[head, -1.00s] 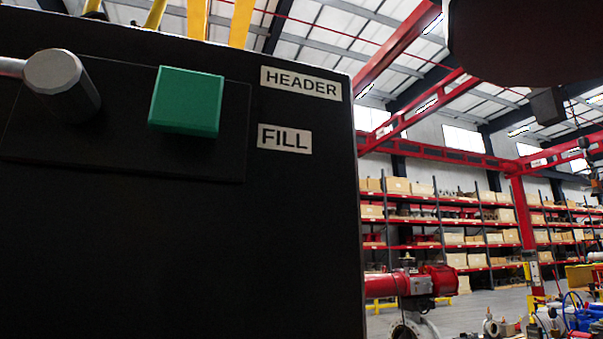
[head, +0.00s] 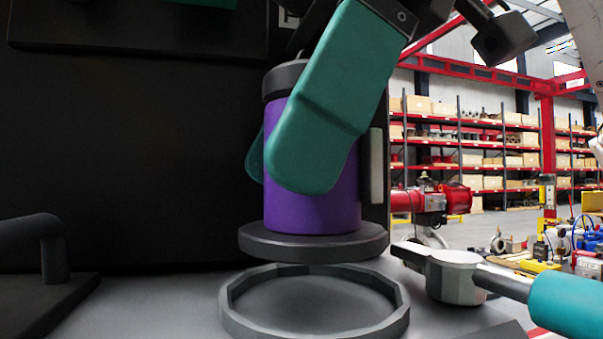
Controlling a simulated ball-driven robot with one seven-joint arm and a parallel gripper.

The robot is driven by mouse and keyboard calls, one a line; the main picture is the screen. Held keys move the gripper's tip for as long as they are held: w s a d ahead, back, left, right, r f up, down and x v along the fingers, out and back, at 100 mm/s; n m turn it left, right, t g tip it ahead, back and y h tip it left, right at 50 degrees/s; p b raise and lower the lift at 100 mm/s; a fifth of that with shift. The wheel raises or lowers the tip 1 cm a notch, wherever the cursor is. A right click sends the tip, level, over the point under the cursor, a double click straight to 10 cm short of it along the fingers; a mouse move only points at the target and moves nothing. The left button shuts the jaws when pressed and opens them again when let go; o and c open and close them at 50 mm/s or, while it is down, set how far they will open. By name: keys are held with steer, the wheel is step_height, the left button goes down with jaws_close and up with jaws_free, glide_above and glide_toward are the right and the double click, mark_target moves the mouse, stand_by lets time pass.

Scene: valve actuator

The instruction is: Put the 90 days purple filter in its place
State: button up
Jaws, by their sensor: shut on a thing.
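The purple filter (head: 312,213) is a purple cylinder with a dark cap and a wide dark base disc. It is upright in the middle of the head view. My gripper (head: 295,150) has teal fingers on either side of the cylinder and is shut on it. The near finger hides much of the filter's front, and no "90 days" label shows. A grey ring-shaped holder (head: 235,318) is on the grey surface just below and in front of the filter. The base disc appears just above and behind the ring, apart from it; its exact height is unclear.
A black panel (head: 130,160) stands behind and left of the filter. A dark handle (head: 40,245) is at left. A grey valve lever with a teal grip (head: 570,305) lies right of the ring. Shelves and red pipework are far behind.

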mark_target(285, 229)
steer(key=shift+f, duration=1.35)
steer(key=shift+f, duration=0.15)
steer(key=o, duration=1.1)
steer(key=shift+c, duration=0.2)
steer(key=v, duration=1.2)
steer(key=shift+r, duration=0.2)
